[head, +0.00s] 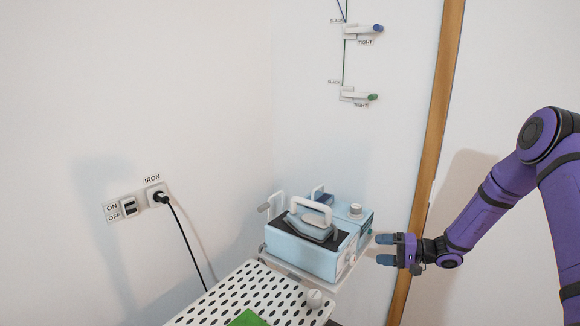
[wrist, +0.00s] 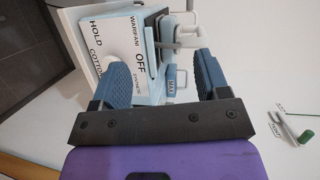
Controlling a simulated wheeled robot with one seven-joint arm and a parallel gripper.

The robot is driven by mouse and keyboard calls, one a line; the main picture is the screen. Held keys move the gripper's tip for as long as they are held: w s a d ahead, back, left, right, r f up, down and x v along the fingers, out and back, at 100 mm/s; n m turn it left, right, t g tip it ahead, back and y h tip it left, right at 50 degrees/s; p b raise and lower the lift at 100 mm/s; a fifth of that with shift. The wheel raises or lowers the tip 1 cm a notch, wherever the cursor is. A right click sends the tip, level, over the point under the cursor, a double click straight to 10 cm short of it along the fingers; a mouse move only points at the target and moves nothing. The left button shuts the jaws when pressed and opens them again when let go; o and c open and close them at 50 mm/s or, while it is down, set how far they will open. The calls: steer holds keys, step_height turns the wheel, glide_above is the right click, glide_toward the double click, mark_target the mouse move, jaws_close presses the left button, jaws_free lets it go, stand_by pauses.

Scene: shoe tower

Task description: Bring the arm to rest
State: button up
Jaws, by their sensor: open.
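My gripper (head: 384,250) is at the end of the purple arm, to the right of the light-blue iron station in the head view. Its two blue fingers are apart with nothing between them. In the wrist view my gripper (wrist: 160,90) points toward the station's panel, with a gap between the fingers. The arm is bent, reaching in from the right side. It stands in front of the wall and the wooden strip.
The light-blue station (head: 305,250) holds an iron (head: 312,222) with a white handle. A perforated white board (head: 250,290) with a green cloth (head: 247,318) lies in front. A plugged cord (head: 185,235) hangs left. Two cord cleats (head: 360,96) are on the wall above.

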steer(key=s+a+r+n+g+h, duration=0.2)
steer(key=s+r+g+h, duration=0.15)
steer(key=s+r, duration=0.65)
steer(key=s+a+r+n+g+h, duration=0.2)
steer(key=s+r+h, duration=0.35)
steer(key=r, duration=0.75)
steer(key=s+d+r+t+h, duration=0.1)
steer(key=s+d+r+h, duration=0.1)
steer(key=s, duration=0.6)
steer(key=s+d+r+t+h, duration=0.1)
steer(key=s+r+t+h, duration=0.1)
steer(key=s+r, duration=0.3)
steer(key=s+d+r+t+h, duration=0.2)
steer(key=s+r, duration=0.2)
steer(key=s, duration=0.7)
steer(key=shift+s+d+m, duration=0.2)
steer(key=shift+d+m, duration=0.1)
steer(key=shift+m, duration=0.1)
steer(key=shift+r+t, duration=0.1)
steer(key=shift+t, duration=0.15)
